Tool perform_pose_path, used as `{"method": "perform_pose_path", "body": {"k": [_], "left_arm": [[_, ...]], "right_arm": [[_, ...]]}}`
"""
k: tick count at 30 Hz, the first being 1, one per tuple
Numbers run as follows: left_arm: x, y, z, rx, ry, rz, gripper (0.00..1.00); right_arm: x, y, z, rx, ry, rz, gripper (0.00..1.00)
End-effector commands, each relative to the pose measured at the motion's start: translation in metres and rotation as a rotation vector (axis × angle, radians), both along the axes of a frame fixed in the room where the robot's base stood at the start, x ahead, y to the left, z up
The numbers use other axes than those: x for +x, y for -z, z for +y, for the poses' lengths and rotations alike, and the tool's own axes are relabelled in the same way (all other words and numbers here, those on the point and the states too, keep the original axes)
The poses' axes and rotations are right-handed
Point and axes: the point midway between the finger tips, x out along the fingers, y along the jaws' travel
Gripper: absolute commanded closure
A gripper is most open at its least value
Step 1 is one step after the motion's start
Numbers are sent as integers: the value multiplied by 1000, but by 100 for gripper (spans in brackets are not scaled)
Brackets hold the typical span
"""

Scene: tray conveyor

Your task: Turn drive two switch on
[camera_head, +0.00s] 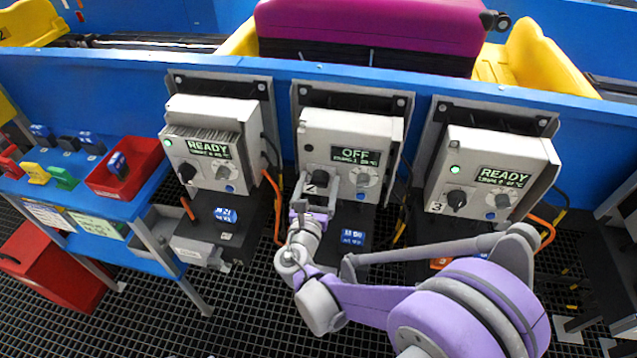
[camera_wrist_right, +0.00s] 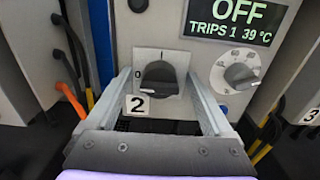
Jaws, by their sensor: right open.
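The drive two box (camera_head: 343,135) is the middle grey one, and its display (camera_head: 355,156) reads OFF; in the wrist view the display (camera_wrist_right: 238,18) also reads TRIPS 1 39 °C. Its black rotary switch (camera_wrist_right: 158,76) sits above a "2" label (camera_wrist_right: 137,104), with a 0 mark at left and an I mark above. I cannot clearly tell which mark the knob points at. My right gripper (camera_head: 317,184) is open at the switch, with a finger on each side of the knob in the right wrist view (camera_wrist_right: 159,82). Contact is unclear. My left gripper is not in view.
A grey dial (camera_wrist_right: 241,72) is right of the switch. Drive boxes at left (camera_head: 208,145) and right (camera_head: 492,165) show READY with green lamps. Orange and yellow cables hang between the boxes. A blue table (camera_head: 118,208) with a red bin (camera_head: 135,170) stands at left.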

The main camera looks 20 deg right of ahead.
Motion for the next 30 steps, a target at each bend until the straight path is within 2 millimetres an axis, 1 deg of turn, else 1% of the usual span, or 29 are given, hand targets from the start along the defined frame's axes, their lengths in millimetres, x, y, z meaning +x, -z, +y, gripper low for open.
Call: {"method": "perform_pose_path", "body": {"k": [5, 6, 11, 12, 14, 18, 20, 30], "left_arm": [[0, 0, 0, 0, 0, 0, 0], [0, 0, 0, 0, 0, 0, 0], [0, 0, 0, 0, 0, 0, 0], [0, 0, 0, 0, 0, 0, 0], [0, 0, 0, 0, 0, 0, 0], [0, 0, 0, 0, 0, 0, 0], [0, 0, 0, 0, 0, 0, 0], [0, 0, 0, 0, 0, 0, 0]], "right_arm": [[0, 0, 0, 0, 0, 0, 14], [0, 0, 0, 0, 0, 0, 16], [0, 0, 0, 0, 0, 0, 45], [0, 0, 0, 0, 0, 0, 52], [0, 0, 0, 0, 0, 0, 63], [0, 0, 0, 0, 0, 0, 88], [0, 0, 0, 1, 0, 1, 99], [0, 0, 0, 44, 0, -26, 100]]}}
